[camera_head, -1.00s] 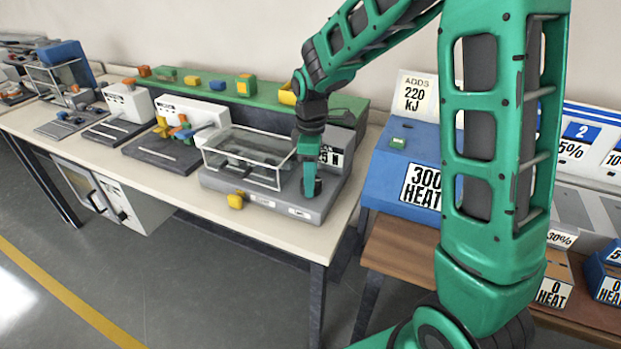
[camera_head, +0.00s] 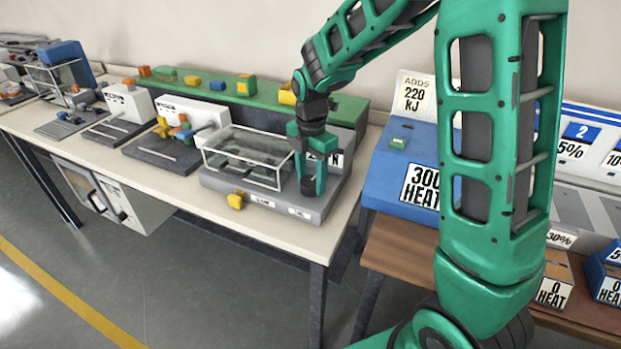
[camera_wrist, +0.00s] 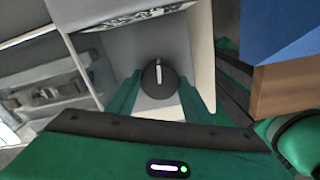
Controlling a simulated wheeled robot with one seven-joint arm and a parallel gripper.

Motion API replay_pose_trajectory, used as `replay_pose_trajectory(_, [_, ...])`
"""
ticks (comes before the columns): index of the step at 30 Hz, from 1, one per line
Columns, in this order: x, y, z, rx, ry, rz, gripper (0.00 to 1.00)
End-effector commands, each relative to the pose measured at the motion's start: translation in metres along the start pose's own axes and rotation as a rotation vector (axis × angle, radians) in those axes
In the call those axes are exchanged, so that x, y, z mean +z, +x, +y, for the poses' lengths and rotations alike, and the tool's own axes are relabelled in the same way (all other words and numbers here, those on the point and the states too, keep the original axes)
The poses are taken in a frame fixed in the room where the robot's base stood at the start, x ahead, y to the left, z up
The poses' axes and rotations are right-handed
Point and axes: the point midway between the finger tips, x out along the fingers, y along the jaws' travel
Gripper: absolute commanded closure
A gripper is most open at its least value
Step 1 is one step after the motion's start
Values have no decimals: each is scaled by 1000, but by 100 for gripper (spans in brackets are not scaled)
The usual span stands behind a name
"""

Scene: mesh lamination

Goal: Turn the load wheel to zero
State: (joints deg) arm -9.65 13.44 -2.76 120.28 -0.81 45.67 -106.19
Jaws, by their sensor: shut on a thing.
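The load wheel (camera_wrist: 159,82) is a dark round knob with a white pointer line on its face. In the wrist view the line runs nearly straight up the picture. My gripper (camera_wrist: 158,90) has its green fingers on both sides of the wheel and is shut on it. In the head view my gripper (camera_head: 312,186) points down onto the right end of the grey press machine (camera_head: 222,180), where the wheel (camera_head: 309,187) shows as a dark shape between the fingers. The display behind is mostly hidden by my gripper; only an "N" shows.
A clear guarded box (camera_head: 245,155) stands just left of my gripper. A yellow knob (camera_head: 236,201) sits on the machine's front. A blue heater (camera_head: 405,190) marked "300 HEAT" stands to the right, across a gap from the bench (camera_head: 200,205).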

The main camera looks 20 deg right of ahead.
Motion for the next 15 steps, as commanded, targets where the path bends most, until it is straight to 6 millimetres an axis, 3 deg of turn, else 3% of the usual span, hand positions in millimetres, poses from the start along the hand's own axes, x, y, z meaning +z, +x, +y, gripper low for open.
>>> replay_pose_trajectory(15, [4, -3, 4, 13, -155, -8, 77])
